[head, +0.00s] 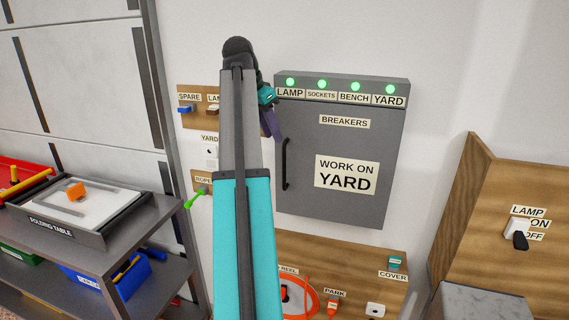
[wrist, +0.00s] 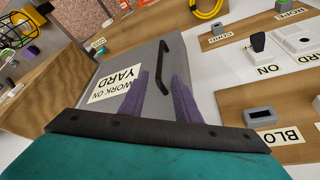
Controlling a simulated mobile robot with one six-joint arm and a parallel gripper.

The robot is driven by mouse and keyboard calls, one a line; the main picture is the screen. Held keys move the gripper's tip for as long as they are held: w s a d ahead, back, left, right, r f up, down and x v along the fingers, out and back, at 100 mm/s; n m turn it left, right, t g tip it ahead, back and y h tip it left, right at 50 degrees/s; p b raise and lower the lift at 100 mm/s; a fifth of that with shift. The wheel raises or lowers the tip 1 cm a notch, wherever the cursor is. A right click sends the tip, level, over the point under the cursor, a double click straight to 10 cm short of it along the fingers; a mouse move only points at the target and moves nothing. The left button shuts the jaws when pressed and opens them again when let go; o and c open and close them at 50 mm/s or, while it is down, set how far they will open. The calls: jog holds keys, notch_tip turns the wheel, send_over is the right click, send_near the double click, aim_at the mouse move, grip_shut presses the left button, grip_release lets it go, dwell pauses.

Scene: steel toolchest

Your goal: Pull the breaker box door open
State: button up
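The grey breaker box door (head: 345,208) is shut. It carries a "WORK ON YARD" sign (head: 347,174) and a dark vertical bar handle (head: 286,164) near its left edge. In the wrist view the handle (wrist: 163,65) shows in the gap between my fingers, its upper part past the tips; how far off it is I cannot tell. My gripper (wrist: 162,76) has its two purple fingers apart with nothing between them. In the head view my gripper (head: 270,123) is above and left of the handle, beside the box's left edge, partly hidden by my arm.
Several green lights line the box top, including the lamp light (head: 290,82). Wooden panels with switches and hooks stand left, below and right, including the lamp switch (head: 517,235). My arm hides part of the left panel.

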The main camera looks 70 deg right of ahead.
aim_at(283, 159)
jog(key=shift+p+x, duration=2)
jog(key=shift+x, duration=4.65)
jog(key=shift+a, duration=0.1)
grip_shut()
